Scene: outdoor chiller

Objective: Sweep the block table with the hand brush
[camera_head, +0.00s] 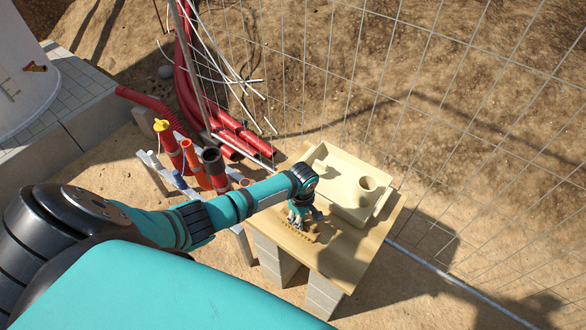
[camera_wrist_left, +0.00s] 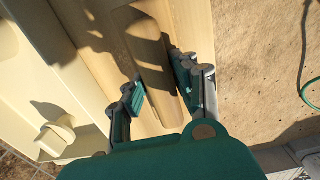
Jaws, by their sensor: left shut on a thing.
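The block table (camera_head: 345,262) is a light wooden board resting on grey concrete blocks; its board also shows in the wrist view (camera_wrist_left: 105,40). My left gripper (camera_head: 299,214) is over the left part of the board, pointing down. It is shut on the hand brush (camera_head: 289,222), whose pale bristles show low at the board's surface. Whether they touch it I cannot tell. In the wrist view the brush's wooden body (camera_wrist_left: 150,35) runs between the two teal finger pads of the gripper (camera_wrist_left: 162,88). My right gripper is in neither view.
Left of the table are red and orange tubes (camera_head: 193,166) on a rack. A wire mesh fence (camera_head: 440,130) runs behind. The board's front right is clear.

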